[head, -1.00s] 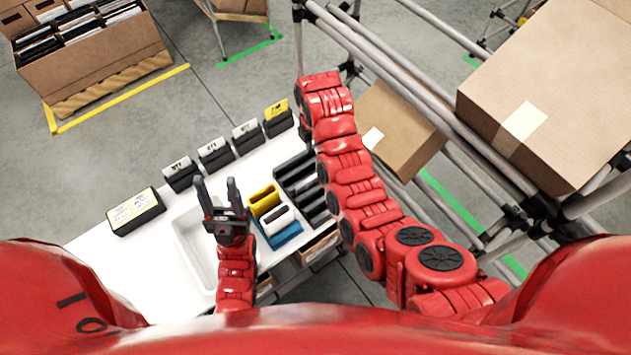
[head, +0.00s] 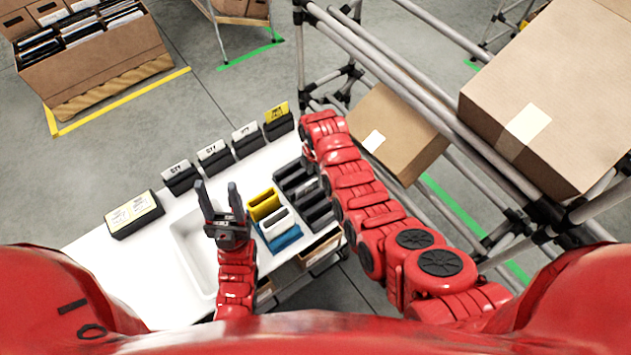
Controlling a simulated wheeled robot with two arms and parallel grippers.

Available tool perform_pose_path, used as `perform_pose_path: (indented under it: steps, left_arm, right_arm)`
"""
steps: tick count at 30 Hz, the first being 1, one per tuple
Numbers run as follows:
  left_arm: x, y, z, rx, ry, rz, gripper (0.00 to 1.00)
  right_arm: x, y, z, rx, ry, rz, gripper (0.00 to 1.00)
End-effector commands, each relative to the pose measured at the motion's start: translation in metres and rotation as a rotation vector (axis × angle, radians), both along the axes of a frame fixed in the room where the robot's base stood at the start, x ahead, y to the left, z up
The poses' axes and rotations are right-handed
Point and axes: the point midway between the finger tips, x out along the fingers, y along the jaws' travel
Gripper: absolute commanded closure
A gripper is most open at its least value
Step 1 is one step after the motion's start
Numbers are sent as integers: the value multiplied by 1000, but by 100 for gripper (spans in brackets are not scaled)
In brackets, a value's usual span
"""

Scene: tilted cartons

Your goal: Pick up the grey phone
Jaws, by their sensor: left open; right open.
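My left gripper (head: 218,192) points up the picture over the white worktable, its two dark fingers apart and nothing between them. My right arm reaches up from the lower right to beside the black slotted rack (head: 318,217); its gripper is hidden behind the arm. I cannot make out a grey phone for certain. A small greyish shape shows in the black rack beside my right arm, too small to identify.
Yellow, white and blue bins (head: 286,240) stand beside the rack. A white basin (head: 185,240) lies near my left gripper. Several black label holders (head: 214,156) line the far table edge. A pipe shelf with tilted cartons (head: 400,135) bounds the right side.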

Motion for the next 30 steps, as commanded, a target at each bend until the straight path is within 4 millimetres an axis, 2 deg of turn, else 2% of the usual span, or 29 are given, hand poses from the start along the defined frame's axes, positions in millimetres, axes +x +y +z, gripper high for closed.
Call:
perform_pose_path:
  steps: [7,17,26,30]
  left_arm:
    - [0,0,4,0,1,0,50]
    - [0,0,4,0,0,0,50]
    - [0,0,4,0,0,0,50]
    - [0,0,4,0,0,0,50]
  right_arm:
    - [0,0,-15,-2,1,1,46]
    - [1,0,-18,-1,-2,0,46]
    - [0,0,-18,0,-1,0,100]
    - [1,0,-18,0,-1,0,100]
